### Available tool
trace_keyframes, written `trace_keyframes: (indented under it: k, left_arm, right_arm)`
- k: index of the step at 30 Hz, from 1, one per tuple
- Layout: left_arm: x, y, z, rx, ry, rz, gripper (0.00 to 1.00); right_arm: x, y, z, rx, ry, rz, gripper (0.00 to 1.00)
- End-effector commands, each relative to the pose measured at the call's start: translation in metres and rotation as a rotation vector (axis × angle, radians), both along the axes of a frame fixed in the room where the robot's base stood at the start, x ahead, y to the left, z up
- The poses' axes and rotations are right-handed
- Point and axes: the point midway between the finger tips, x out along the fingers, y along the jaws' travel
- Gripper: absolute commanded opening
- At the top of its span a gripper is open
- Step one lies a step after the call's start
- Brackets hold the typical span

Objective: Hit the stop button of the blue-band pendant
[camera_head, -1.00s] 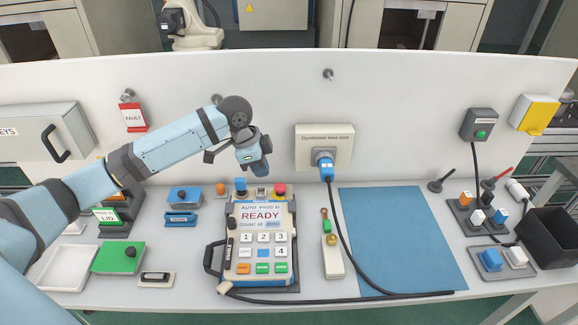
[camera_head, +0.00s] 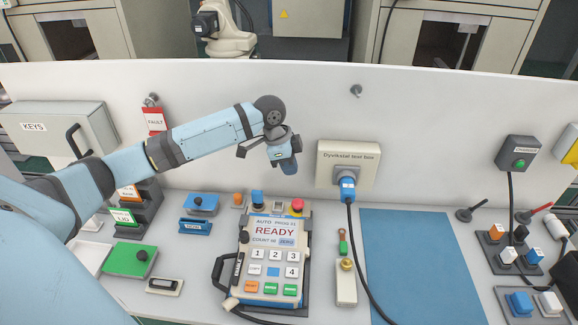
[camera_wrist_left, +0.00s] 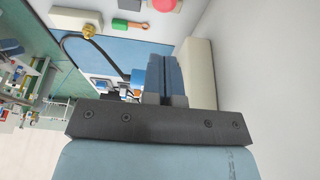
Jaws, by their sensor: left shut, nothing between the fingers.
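The pendant (camera_head: 240,262) lies on the table in the head view, a pale panel with a dark side handle and a screen reading READY. A blue strip shows along its top edge. In the left wrist view the shut blue fingers (camera_wrist_left: 167,78) show, and the red button (camera_wrist_left: 163,4) is cut by the top edge. My right gripper is not in view.
A white block with a brass knob (camera_head: 346,265) lies right of the pendant. A blue mat (camera_head: 420,265) is clear. A green plate (camera_head: 130,260) lies left.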

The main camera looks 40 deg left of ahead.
Motion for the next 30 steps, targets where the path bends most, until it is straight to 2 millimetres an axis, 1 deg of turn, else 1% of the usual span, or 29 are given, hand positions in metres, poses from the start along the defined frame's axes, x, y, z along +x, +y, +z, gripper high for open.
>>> trace_keyframes:
  k: [1, 3, 9, 15, 18, 21, 30]
  left_arm:
    - [0.001, -0.004, -0.011, -0.003, 0.004, 0.0, 0.0]
    - [0.003, -0.007, -0.026, -0.001, 0.004, 0.001, 0.0]
    - [0.009, -0.017, -0.066, -0.001, 0.004, 0.0, 0.0]
    - [0.009, -0.016, -0.093, 0.0, 0.002, 0.0, 0.0]
    - [0.009, -0.016, -0.101, 0.0, 0.002, 0.001, 0.0]
    - [0.009, -0.016, -0.104, 0.001, -0.001, 0.0, 0.0]
    - [0.009, -0.016, -0.105, 0.0, 0.0, 0.0, 0.0]
  right_arm:
    - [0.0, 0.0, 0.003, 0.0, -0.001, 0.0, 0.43]
    - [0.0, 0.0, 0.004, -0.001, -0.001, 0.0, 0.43]
    - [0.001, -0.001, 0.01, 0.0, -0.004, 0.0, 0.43]
    - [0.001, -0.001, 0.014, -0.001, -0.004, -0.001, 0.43]
    - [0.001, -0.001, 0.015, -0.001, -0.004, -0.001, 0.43]
    - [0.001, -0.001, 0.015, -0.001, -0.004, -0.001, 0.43]
    - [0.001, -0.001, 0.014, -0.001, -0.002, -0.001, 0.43]
